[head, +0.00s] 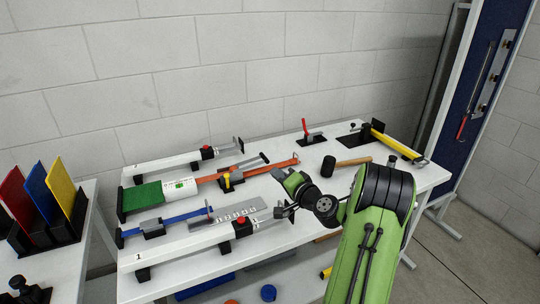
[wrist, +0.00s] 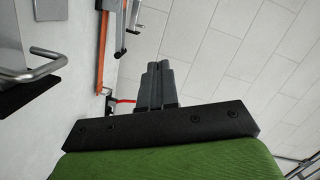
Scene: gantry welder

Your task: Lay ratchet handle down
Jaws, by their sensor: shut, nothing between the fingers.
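A red handle (head: 305,127) stands up, slightly tilted, from a small black base (head: 311,139) at the back of the white table. I cannot tell for sure that it is the ratchet handle. A small red piece (wrist: 125,101) shows beside my fingers in the wrist view, partly hidden by the gripper. My gripper (head: 278,174) is shut and empty, above the middle of the table, in front of and left of the red handle. Its grey fingers (wrist: 160,68) lie together in the wrist view, touching nothing I can see.
White beams with red knobs (head: 240,226) lie along the table. An orange bar (head: 278,164) lies close to my gripper. A mallet (head: 330,166) and a yellow tool (head: 395,143) lie to the right. A bent metal handle (wrist: 45,66) shows in the wrist view. The wall stands behind.

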